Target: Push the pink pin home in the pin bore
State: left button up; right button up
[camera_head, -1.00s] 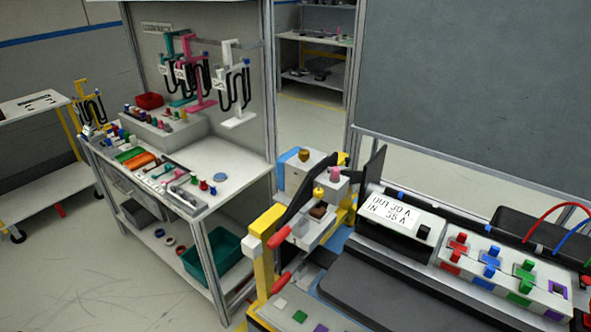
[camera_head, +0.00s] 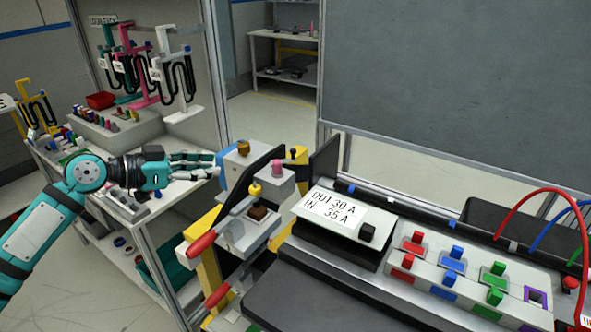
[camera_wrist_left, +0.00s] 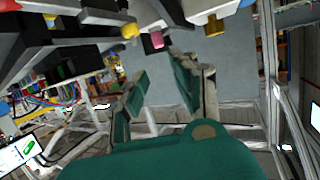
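The pink pin (camera_head: 277,168) stands upright with its head showing above the white block (camera_head: 268,182) of the fixture; its lower part and the bore are hidden. In the left wrist view the pink pin (camera_wrist_left: 157,41) is past the fingertips, near the top. My left gripper (camera_head: 214,166) is left of the fixture, apart from the pin. In the left wrist view my left gripper (camera_wrist_left: 160,70) has its fingers spread with nothing between them. My right gripper is not in view.
The fixture carries a yellow knob (camera_head: 254,189), a brown knob (camera_head: 243,147) and red-handled levers (camera_head: 202,243). A black plate (camera_head: 325,158) stands right of the pin. A meter box (camera_head: 340,216) and a panel of coloured connectors (camera_head: 452,265) are to the right.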

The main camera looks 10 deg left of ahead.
pick_arm(q)
jog(key=w+d+p, duration=0.2)
jog(key=p, duration=0.3)
send_near(273, 162)
jog(key=x, duration=0.4)
jog(key=shift+w+d+f, duration=0.1)
jog(key=shift+w+d, duration=0.1)
jog(key=shift+w, duration=0.05)
jog(key=shift+w+d, duration=0.1)
jog(key=p+x, duration=0.2)
jog(key=x, duration=0.2)
jog(key=shift+d, duration=0.15)
jog(key=shift+w+d+f+p, duration=0.25)
jog(key=shift+w+d+p, duration=0.05)
jog(key=shift+w, duration=0.1)
jog(key=shift+s+a, duration=0.1)
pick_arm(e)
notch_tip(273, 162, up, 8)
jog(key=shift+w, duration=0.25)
pick_arm(q)
grip_shut()
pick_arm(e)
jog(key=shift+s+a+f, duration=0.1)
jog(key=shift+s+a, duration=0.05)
